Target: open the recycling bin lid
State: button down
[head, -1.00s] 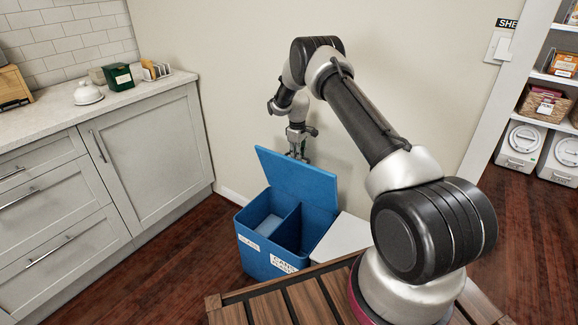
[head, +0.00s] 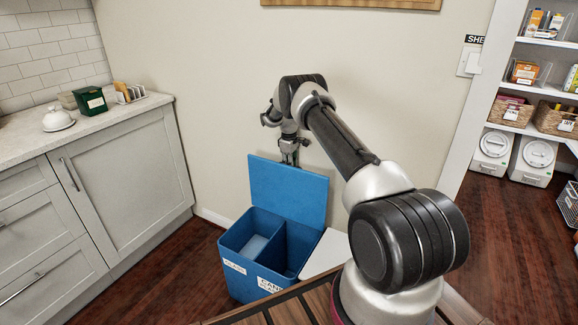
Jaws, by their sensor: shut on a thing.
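The blue recycling bin (head: 243,279) stands on the floor against the wall. Its blue lid (head: 288,190) is raised and stands nearly upright at the back, so both compartments show open. White labels mark the front, one reading CANS. My gripper (head: 290,160) is at the lid's top edge, pointing down. It is shut on the lid there, though the fingertips are small and partly hidden behind the lid.
A grey cabinet (head: 128,178) with a counter stands left of the bin. A white surface (head: 325,252) lies just right of the bin. My wooden deck is in front. Shelves with baskets (head: 512,112) and white containers (head: 491,150) are at the far right. Dark floor lies open between.

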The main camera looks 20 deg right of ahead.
jog(key=shift+s+d+f, duration=0.15)
jog(key=shift+s+f, duration=0.05)
jog(key=shift+s, duration=0.1)
jog(key=c, duration=1.5)
grip_release()
jog(key=shift+r, duration=0.1)
jog(key=shift+w, duration=0.15)
jog(key=shift+r, duration=0.1)
jog(key=shift+r, duration=0.2)
notch_tip(320, 180, up, 11)
jog(key=shift+s+a+r, duration=0.2)
jog(key=shift+a, duration=0.15)
